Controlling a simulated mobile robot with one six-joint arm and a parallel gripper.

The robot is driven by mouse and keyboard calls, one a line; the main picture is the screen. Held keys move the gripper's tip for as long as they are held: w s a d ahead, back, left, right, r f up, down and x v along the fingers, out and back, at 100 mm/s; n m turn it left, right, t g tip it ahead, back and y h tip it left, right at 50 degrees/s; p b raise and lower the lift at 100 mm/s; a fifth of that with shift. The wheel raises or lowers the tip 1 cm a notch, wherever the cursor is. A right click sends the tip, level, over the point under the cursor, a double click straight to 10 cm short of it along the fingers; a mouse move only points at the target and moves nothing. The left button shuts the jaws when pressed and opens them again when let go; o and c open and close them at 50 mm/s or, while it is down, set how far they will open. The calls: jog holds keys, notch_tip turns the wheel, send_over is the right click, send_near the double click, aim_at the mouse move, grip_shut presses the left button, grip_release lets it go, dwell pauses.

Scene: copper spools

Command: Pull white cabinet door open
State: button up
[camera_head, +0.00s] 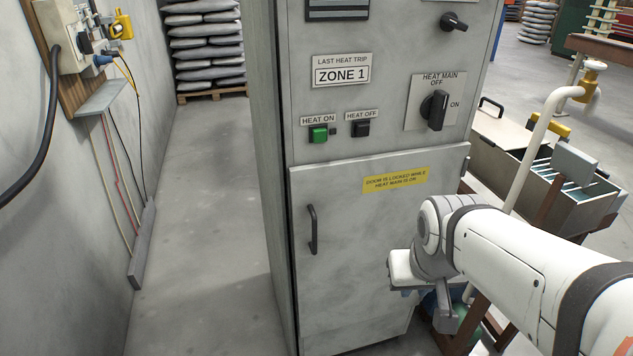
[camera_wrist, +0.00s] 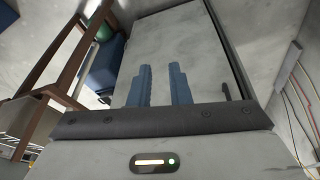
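The grey-white cabinet door (camera_head: 350,290) is shut flush in the lower half of the cabinet. Its black vertical bar handle (camera_head: 312,230) is near the door's left edge. In the wrist view the door surface (camera_wrist: 185,45) is ahead of the fingers, and a dark piece that looks like the handle (camera_wrist: 226,92) is to their right. My gripper (camera_wrist: 160,67) is open and empty, its two blue-grey fingers apart. In the head view it is in front of the door's right part, away from the handle, with its fingertips not clearly visible.
A yellow label (camera_head: 395,181) says the door is locked while heat main is on. The black heat main knob (camera_head: 435,110) stands upright, toward OFF. A green button (camera_head: 318,134) is above the door. Clear floor (camera_head: 205,220) lies left of the cabinet; a pipe (camera_head: 535,140) stands right.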

aim_at(316, 229)
jog(key=w+d+f+n+t+b, duration=0.1)
jog(key=w+f+n+t+b, duration=0.2)
jog(key=w, duration=0.5)
jog(key=w+f+t+b, duration=0.15)
jog(key=w+t, duration=0.25)
jog(key=w, duration=0.5)
jog(key=w+a+f+n+y+b, duration=0.1)
jog(key=w+a+n+y, duration=0.1)
jog(key=a+y, duration=0.2)
jog(key=w+a+f+n+y+b, duration=0.1)
jog(key=w+a+n+y+b, duration=0.1)
jog(key=a+y, duration=0.3)
jog(key=w+a+f+n+t+y+b, duration=0.1)
jog(key=w+a+f+n+y, duration=0.1)
jog(key=a+y, duration=0.3)
jog(key=shift+w+a+f+n+b, duration=0.1)
jog(key=shift+a+n+b, duration=0.1)
jog(key=shift+a, duration=0.9)
jog(key=shift+w+a+n+b, duration=0.1)
jog(key=shift+a+n, duration=0.1)
jog(key=shift+a, duration=0.85)
jog(key=shift+c, duration=0.5)
grip_shut()
